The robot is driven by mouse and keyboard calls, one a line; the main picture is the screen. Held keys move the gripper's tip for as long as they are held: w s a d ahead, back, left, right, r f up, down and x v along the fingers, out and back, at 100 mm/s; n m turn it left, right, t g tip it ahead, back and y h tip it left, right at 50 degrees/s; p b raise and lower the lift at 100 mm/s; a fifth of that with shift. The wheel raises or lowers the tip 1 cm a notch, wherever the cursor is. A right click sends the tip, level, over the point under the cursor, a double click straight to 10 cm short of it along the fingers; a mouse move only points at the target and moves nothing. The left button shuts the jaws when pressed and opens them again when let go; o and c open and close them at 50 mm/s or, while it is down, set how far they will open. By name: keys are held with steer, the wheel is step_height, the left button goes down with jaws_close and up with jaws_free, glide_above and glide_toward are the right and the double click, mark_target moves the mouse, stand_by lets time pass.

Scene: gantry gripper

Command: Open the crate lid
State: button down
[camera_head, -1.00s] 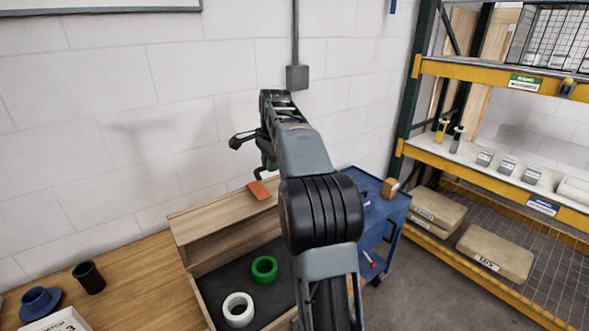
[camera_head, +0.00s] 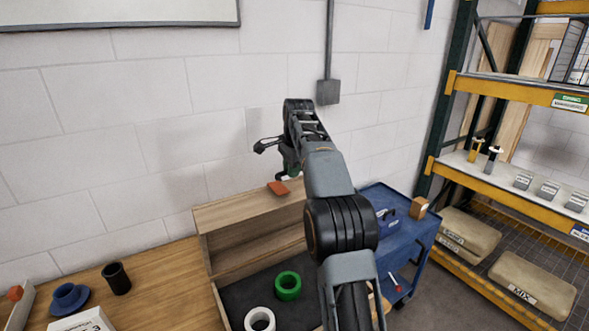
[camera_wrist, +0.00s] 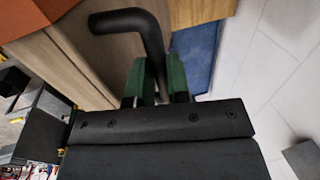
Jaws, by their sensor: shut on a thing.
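The wooden crate (camera_head: 222,300) stands on the workbench with its inside showing. A green ring (camera_head: 288,285) and a white ring (camera_head: 260,320) lie on its dark floor. The wooden lid (camera_head: 235,213) appears raised at the crate's back, with an orange-red patch (camera_head: 278,187) at its top. My gripper (camera_head: 291,170) is at the lid's far right end, partly hidden by my arm. In the wrist view, the green fingers of my gripper (camera_wrist: 155,78) are shut on a bent black handle (camera_wrist: 130,20) beside the wood panel (camera_wrist: 95,60). The handle's attachment is partly hidden.
A white wall with a grey box (camera_head: 328,92) is close behind the arm. A blue cart (camera_head: 400,245) stands right of the crate, and a shelf rack (camera_head: 500,190) is farther right.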

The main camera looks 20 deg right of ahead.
steer(key=c, duration=1.5)
jaws_free()
steer(key=shift+a+f, duration=0.1)
steer(key=shift+f, duration=0.3)
steer(key=o, duration=0.3)
steer(key=shift+w, duration=0.25)
steer(key=shift+o, duration=0.5)
steer(key=shift+s+r, duration=0.15)
steer(key=shift+r, duration=0.15)
steer(key=shift+r, duration=0.65)
steer(key=s+r, duration=0.1)
steer(key=r, duration=0.1)
steer(key=s+r, duration=0.2)
steer(key=r, duration=0.1)
steer(key=s+a+r, duration=0.1)
steer(key=s+r, duration=0.1)
steer(key=r, duration=0.1)
steer(key=shift+s, duration=0.1)
steer(key=s+a+r+b, duration=0.1)
steer(key=s+r+b, duration=0.2)
steer(key=s, duration=0.5)
steer(key=shift+s+a+r, duration=0.25)
steer(key=shift+a, duration=0.1)
